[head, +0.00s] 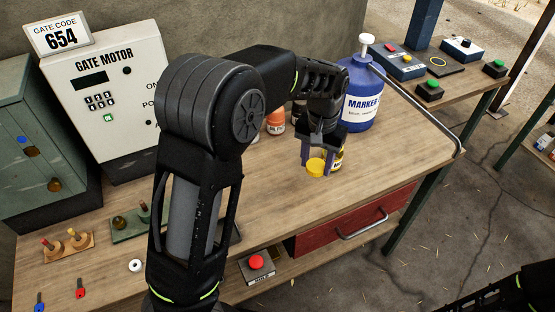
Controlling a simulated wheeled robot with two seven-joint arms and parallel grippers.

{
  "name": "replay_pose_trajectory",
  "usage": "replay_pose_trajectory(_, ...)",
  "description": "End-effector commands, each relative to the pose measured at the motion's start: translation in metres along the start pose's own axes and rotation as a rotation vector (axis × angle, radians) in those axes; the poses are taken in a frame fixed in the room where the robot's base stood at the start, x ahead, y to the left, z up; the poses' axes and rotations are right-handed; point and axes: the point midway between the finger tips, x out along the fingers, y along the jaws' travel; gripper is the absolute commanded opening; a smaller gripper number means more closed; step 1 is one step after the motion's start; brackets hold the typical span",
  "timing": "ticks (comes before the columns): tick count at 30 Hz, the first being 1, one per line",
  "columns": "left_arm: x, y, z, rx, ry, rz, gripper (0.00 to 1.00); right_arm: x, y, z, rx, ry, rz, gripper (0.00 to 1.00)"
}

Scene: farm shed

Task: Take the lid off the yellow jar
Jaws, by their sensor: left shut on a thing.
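I cannot tell whether the lid still touches the jar.
A big blue marker jug (362,95) stands close behind the yellow jar. Orange bottles (276,122) stand left of the gripper, partly hidden by my arm. The gate motor box (105,90) is at the back left. Bare wood (390,160) lies right of the jar.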

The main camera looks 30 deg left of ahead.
Motion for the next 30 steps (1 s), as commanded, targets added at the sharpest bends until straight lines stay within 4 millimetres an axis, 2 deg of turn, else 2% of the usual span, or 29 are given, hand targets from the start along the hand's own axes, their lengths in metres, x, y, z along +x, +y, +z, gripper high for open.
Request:
replay_pose_trajectory(10,0.0,0.0,0.0,0.0,0.0,0.0,0.0,0.0,0.0,0.0,0.0,0.0,0.0,0.36)
replay_pose_trajectory(17,0.0,-0.009,0.002,-0.082,-0.003,0.005,0.0,0.001,0.0,0.0,0.0,0.0,0.0,0.54)
replay_pose_trajectory(20,0.0,-0.023,0.007,-0.224,-0.008,0.012,0.0,0.001,0.001,0.0,0.0,0.0,0.0,0.63)
replay_pose_trajectory(24,-0.002,-0.054,0.018,-0.546,-0.02,0.021,0.0,0.003,0.001,0.0,0.0,0.001,-0.001,0.74)
replay_pose_trajectory(30,-0.009,-0.106,0.04,-1.112,-0.022,0.018,0.0,0.005,0.002,-0.001,-0.001,0.001,-0.002,0.74)
